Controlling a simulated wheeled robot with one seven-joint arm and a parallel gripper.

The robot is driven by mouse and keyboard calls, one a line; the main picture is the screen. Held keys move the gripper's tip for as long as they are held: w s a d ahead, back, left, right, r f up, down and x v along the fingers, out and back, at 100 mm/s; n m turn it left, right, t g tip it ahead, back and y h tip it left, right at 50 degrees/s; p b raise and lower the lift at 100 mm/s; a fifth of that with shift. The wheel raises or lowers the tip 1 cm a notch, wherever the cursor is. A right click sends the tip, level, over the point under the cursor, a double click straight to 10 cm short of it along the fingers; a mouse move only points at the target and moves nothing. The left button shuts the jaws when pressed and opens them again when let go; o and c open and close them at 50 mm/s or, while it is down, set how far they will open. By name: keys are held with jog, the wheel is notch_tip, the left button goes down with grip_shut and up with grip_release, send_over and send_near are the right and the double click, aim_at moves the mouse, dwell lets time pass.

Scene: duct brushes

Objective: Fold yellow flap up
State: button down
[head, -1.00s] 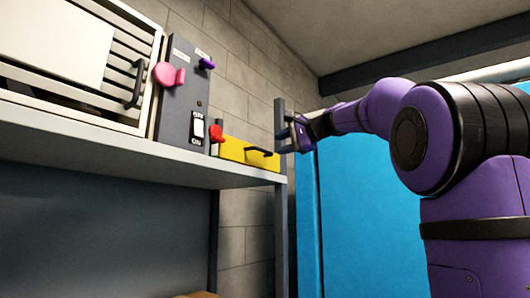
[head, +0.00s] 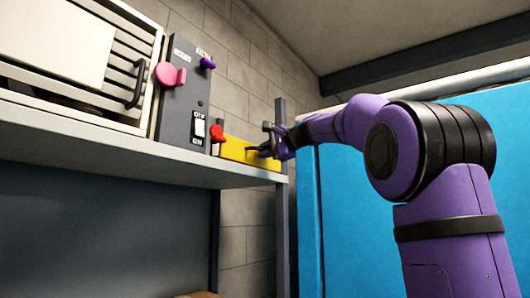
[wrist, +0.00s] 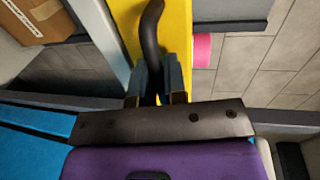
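The yellow flap (head: 236,149) is a long box-like panel at the right end of the shelf, with a black curved handle on its front. In the wrist view the yellow flap (wrist: 180,22) runs up the picture, and its black handle (wrist: 151,32) passes between my two fingers. My gripper (head: 267,142) is at the flap's right part and covers much of the handle in the head view. In the wrist view the fingers of my gripper (wrist: 157,75) are close together, one on each side of the handle, with little or no gap showing.
A grey panel with a pink knob (head: 168,74), a purple knob (head: 207,63), a switch (head: 199,129) and a red knob (head: 217,133) stands left of the flap. A grey post (head: 281,200) and blue panel (head: 400,120) are to the right. A cardboard box (wrist: 38,18) lies below.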

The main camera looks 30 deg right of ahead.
jog(key=shift+w+r, duration=0.1)
dwell(0.3)
jog(key=c, duration=1.2)
grip_release()
jog(key=v, duration=1)
jog(key=shift+s+r, duration=0.25)
jog(key=shift+s, duration=0.1)
